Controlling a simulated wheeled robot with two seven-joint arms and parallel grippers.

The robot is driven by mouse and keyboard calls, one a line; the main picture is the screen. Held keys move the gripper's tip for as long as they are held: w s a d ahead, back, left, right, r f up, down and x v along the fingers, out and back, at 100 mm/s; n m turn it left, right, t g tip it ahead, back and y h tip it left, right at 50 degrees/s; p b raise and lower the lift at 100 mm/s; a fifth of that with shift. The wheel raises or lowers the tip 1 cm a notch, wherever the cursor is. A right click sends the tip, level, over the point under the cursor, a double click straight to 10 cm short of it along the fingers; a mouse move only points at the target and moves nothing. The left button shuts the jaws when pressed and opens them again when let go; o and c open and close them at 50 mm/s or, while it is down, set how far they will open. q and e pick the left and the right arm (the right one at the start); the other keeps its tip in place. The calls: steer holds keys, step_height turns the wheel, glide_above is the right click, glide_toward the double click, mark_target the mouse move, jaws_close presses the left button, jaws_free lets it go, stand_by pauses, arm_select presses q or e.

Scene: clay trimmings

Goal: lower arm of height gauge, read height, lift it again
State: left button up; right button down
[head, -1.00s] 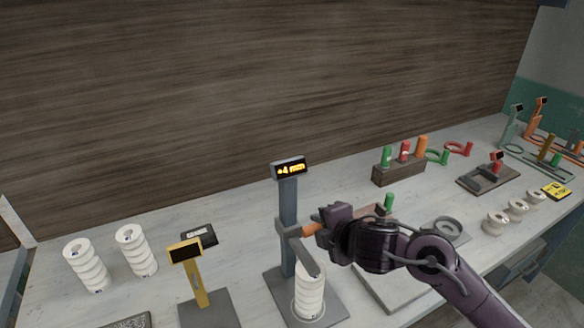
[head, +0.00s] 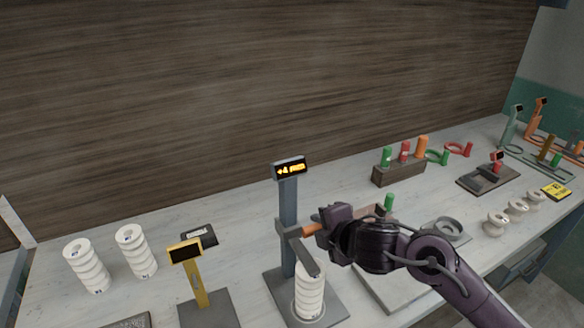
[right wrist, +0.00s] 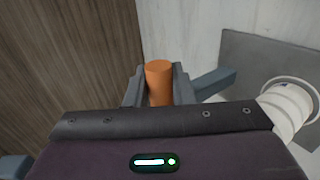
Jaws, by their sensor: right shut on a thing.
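The height gauge (head: 288,215) is a blue-grey column on a grey base, with a lit display (head: 290,169) on top. The yellow figures are too small to read surely. Its arm (head: 300,250) reaches forward over a stack of white ribbed rings (head: 310,291) standing on the base. I cannot tell whether the arm touches the stack's top. My right gripper (head: 318,229) is shut on the orange handle (head: 308,230) of the arm. In the right wrist view the handle (right wrist: 159,82) stands between the fingers and the white stack (right wrist: 288,108) is at right. My left gripper is not in view.
A yellow gauge (head: 195,275) and two white stacks (head: 85,265) stand at left. A wooden block (head: 399,172) with coloured gauges is behind my right arm. Small white rings (head: 516,208) and a yellow device (head: 556,191) lie at right.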

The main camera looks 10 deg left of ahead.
steer(key=shift+s+f, duration=0.1)
steer(key=shift+f, duration=0.25)
step_height(320, 180, up, 2)
steer(key=shift+r+p, duration=0.15)
steer(key=shift+p, duration=0.9)
step_height(320, 180, up, 2)
steer(key=shift+r+p, duration=0.1)
steer(key=shift+p, duration=0.75)
step_height(320, 180, up, 5)
steer(key=p, duration=0.4)
steer(key=shift+p, duration=0.3)
steer(key=shift+c, duration=2)
jaws_free()
